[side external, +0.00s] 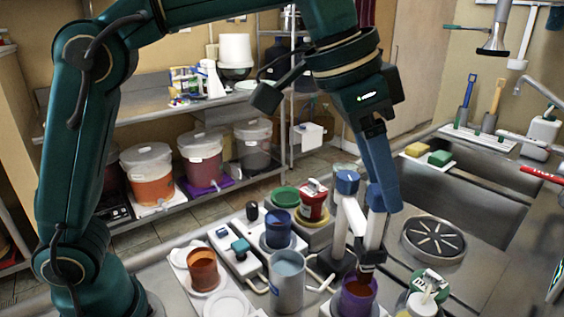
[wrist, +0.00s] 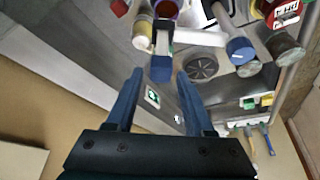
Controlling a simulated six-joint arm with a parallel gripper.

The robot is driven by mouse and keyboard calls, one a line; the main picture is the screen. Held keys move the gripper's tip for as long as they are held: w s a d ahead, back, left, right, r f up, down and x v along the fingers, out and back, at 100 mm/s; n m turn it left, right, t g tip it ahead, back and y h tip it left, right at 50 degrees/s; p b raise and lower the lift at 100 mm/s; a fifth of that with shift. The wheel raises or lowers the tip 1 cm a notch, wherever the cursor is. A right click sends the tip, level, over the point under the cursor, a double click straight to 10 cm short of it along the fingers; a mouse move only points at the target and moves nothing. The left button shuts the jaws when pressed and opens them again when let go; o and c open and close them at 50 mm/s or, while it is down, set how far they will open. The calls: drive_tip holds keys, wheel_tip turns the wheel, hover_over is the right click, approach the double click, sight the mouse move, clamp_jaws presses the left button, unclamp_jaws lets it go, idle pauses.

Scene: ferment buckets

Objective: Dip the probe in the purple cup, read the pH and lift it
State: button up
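The purple cup (side external: 357,304) holds brown-orange liquid and stands upright at the front of the bench; it also shows in the wrist view (wrist: 165,11). A white probe (side external: 373,234) with a blue top points down into the cup's mouth. Its dark lower end is at the liquid; I cannot tell how deep it goes. In the wrist view the probe's blue top (wrist: 160,70) lies between my fingertips. My gripper (side external: 385,205) is above the cup. In the wrist view my gripper (wrist: 160,74) is open, with a gap on each side of the probe top. No pH reading is legible.
A white post with a blue cap (side external: 347,183) stands close left of the probe. A tall grey-blue cup (side external: 287,290), a blue cup (side external: 278,232) and an orange cup (side external: 203,270) stand left. A green-lidded jar (side external: 428,285) is right.

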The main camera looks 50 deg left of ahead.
drive_tip(key=shift+f, duration=0.1)
drive_tip(key=shift+v, duration=2.55)
